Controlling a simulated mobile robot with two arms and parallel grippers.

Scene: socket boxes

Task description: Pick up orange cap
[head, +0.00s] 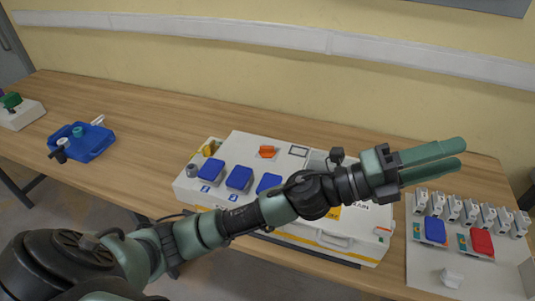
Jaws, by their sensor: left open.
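A small orange cap (267,152) sits on the top of the white socket box (242,145), near its back edge. My left arm crosses the view from the lower left and covers part of the box. My left gripper (464,154) has green fingers that are apart with nothing between them. It points right, above the right end of the table, well to the right of the orange cap. My right gripper is not in view.
Several blue covers (239,178) are on the box front. A white panel (425,268) with several grey switches, a blue cover (435,229) and a red cover (481,243) is at right. A blue tray (94,146) is at left. Bare table lies between tray and box.

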